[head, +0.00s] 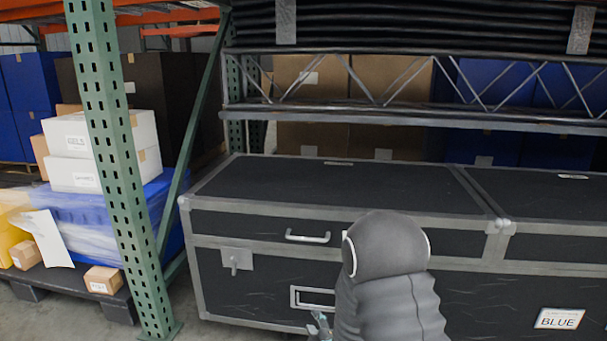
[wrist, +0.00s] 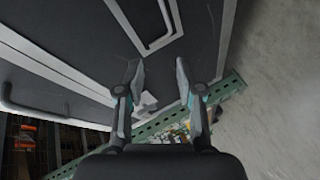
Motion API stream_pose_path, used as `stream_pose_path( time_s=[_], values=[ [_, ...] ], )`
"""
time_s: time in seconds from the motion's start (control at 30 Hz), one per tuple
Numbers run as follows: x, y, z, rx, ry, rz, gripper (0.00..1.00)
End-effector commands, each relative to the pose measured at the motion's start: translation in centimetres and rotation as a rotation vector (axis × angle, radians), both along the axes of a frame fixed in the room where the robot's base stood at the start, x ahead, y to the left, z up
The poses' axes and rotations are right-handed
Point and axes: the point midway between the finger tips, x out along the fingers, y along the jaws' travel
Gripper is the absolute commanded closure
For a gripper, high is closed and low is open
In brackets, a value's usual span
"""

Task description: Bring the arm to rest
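My gripper (wrist: 158,78) shows in the wrist view with its two fingers spread apart and nothing between them. It is near the dark front of the black case (wrist: 85,45); I cannot tell the exact gap. In the head view my arm rises at the lower middle, in front of the black case (head: 330,190). Only a small part of my gripper (head: 320,323) shows there, low and left of the arm; the rest is hidden or out of frame.
A green rack post (head: 115,170) stands left of the case. Beyond it, a pallet (head: 65,280) carries white boxes (head: 100,150) and a blue wrapped load. A truss beam (head: 400,117) runs above the case. Bare floor (wrist: 275,110) shows at right in the wrist view.

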Motion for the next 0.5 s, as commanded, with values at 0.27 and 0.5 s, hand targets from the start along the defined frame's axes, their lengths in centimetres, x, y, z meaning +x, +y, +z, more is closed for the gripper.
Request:
stream_pose_path(
  time_s=[0.27, 0.5],
  values=[
    [-3.8, -1.9, -2.8, 0.185, 0.463, -0.183, 0.63],
    [-8.9, -4.3, -0.2, 0.325, 0.777, -0.426, 0.63]
  ],
)
